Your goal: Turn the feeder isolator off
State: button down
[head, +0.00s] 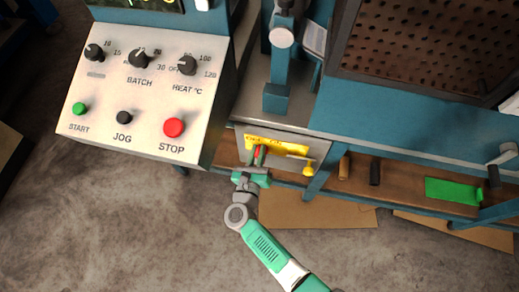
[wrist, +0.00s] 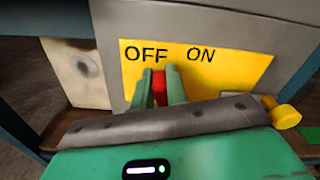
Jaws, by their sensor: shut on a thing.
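In the wrist view the plate (wrist: 232,68) reads OFF on the left and ON on the right. Its red handle (wrist: 159,84) stands below the right end of the OFF label, left of ON. My gripper (wrist: 160,88) is shut on the red handle, with one green finger on each side. In the head view my gripper (head: 259,158) reaches the plate's left part from below. The handle's lower part is hidden by the fingers and gripper body.
A yellow knob (head: 308,169) sticks out right of the isolator. The control panel (head: 148,98) with dials and START, JOG and STOP buttons stands to the left. A shelf below holds dark and brown handles and a green item (head: 452,191).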

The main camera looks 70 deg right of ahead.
jog(key=n, duration=0.1)
jog(key=w+n+p, duration=0.1)
jog(key=n, duration=0.1)
jog(key=shift+f+n, duration=0.15)
jog(key=shift+n, duration=0.15)
jog(key=shift+w+a+f+n+p, duration=0.15)
jog(key=shift+f+n, duration=0.25)
jog(key=shift+n, duration=1.35)
jog(key=shift+w+d+f+n+p, duration=0.15)
jog(key=shift+f+n+p, duration=0.2)
jog(key=shift+n, duration=1.45)
jog(key=shift+w+a+f+n+p, duration=0.15)
jog(key=shift+f+n, duration=0.25)
jog(key=shift+n, duration=1.35)
jog(key=c, duration=1.4)
grip_release()
jog(key=shift+f, duration=0.1)
